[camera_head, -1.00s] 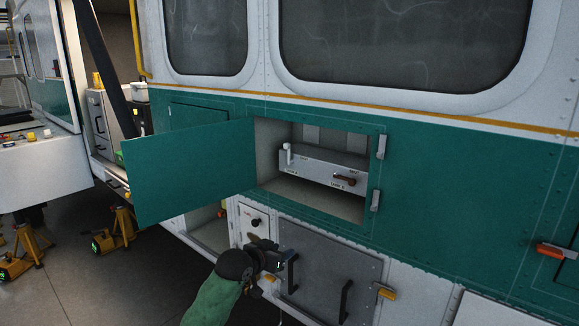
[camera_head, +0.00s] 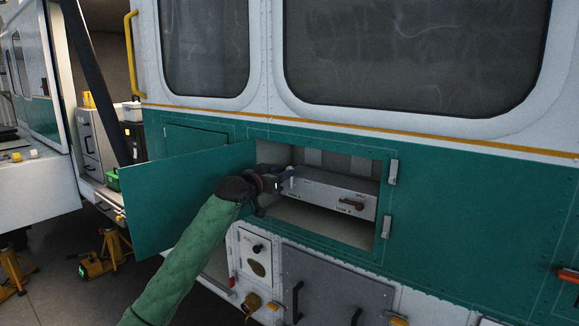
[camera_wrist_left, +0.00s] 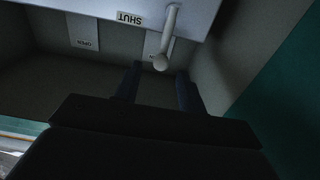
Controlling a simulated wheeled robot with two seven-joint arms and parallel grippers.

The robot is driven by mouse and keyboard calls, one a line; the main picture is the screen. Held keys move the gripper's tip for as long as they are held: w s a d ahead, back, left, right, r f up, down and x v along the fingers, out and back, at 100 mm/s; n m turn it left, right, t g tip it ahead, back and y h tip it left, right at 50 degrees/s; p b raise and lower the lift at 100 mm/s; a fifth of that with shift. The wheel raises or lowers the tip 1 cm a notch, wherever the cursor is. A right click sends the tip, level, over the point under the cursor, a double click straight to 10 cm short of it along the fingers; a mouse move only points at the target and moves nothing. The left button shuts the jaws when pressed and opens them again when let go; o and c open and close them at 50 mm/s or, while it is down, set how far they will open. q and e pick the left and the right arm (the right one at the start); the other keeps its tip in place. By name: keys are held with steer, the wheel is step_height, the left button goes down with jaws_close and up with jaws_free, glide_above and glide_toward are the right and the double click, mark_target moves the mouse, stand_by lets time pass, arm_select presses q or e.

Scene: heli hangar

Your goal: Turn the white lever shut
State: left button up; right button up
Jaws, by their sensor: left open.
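The white lever (camera_wrist_left: 169,36) has a round knob at its end and shows in the left wrist view, attached to a pale valve box (camera_wrist_left: 100,8) with a SHUT label beside it. In the head view the box (camera_head: 330,195) sits inside an open compartment, and the lever is mostly hidden by my gripper. My left gripper (camera_head: 284,179) is at the left end of the box. In the wrist view its two dark fingers (camera_wrist_left: 158,88) are apart, with the knob just beyond the tips, between their lines. Contact is not visible. My right gripper is out of view.
A brown-red lever (camera_head: 352,203) sits on the right of the same box. The open green door (camera_head: 180,190) stands left of my arm. The compartment's side wall (camera_wrist_left: 225,50) is close beside the fingers. Latches (camera_head: 392,172) line the right edge.

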mark_target(287, 169)
arm_select(q)
steer(key=p+x, duration=0.1)
steer(key=x, duration=0.1)
steer(key=p+x, duration=0.2)
steer(key=x, duration=0.1)
steer(key=shift+w+a, duration=0.15)
steer(key=shift+w, duration=0.25)
steer(key=shift+w+d, duration=0.15)
steer(key=shift+d, duration=0.5)
steer(key=shift+w+a+f, duration=0.1)
steer(key=shift+w+a, duration=0.05)
steer(key=shift+a, duration=0.05)
steer(key=shift+c, duration=0.7)
steer(key=shift+d, duration=0.1)
jaws_close()
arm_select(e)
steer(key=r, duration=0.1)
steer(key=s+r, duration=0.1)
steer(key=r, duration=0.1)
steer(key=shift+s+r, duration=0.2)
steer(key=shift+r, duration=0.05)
